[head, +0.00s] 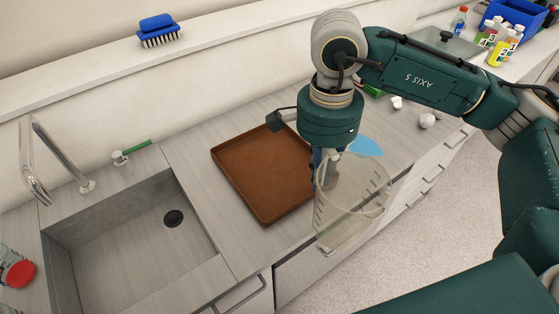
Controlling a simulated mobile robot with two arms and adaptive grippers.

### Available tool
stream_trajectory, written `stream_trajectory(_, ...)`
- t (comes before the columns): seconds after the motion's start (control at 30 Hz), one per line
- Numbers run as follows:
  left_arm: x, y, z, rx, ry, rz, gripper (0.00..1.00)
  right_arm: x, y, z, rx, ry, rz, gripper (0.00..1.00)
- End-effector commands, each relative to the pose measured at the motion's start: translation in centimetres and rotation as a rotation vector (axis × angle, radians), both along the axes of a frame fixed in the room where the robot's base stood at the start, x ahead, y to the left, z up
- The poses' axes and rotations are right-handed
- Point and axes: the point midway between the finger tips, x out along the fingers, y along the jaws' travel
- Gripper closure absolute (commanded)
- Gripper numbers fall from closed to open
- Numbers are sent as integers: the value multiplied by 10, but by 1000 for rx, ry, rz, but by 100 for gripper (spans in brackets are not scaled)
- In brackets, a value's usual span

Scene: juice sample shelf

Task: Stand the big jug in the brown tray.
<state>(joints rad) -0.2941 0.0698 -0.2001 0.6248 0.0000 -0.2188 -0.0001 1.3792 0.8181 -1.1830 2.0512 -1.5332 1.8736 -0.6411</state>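The brown tray (243,165) lies flat on the grey counter, right of the sink, and its visible part is empty. The big jug (352,212) is clear, with markings on its wall. It appears raised, to the right of the tray and over the counter's front edge. My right gripper (328,178) points down at the jug's left side and appears shut on it; the fingers are partly hidden by the jug and wrist. My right arm covers the tray's right edge. My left gripper is not in view.
The sink (135,245) with its tap (60,165) lies left of the tray. A blue disc (367,146) and small white items (427,121) lie behind the jug. A blue brush (158,30) sits on the back ledge. Bottles (503,45) stand by a blue crate (520,12).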

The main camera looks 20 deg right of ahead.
Motion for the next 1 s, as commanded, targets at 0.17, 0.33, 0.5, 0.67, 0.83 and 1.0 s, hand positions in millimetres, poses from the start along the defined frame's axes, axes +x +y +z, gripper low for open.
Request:
stream_trajectory(0.17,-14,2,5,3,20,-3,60,16,3,23,4,3,-586,100)
stream_trajectory(0.33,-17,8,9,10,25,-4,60,29,6,42,8,6,-1135,100)
stream_trajectory(0.5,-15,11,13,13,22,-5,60,40,9,61,11,7,-1668,100)
stream_trajectory(0.67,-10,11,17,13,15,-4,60,49,12,79,18,7,-2152,100)
stream_trajectory(0.83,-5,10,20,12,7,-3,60,55,14,92,22,5,-2559,100)
stream_trajectory(1.0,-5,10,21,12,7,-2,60,59,15,100,25,4,-2789,100)
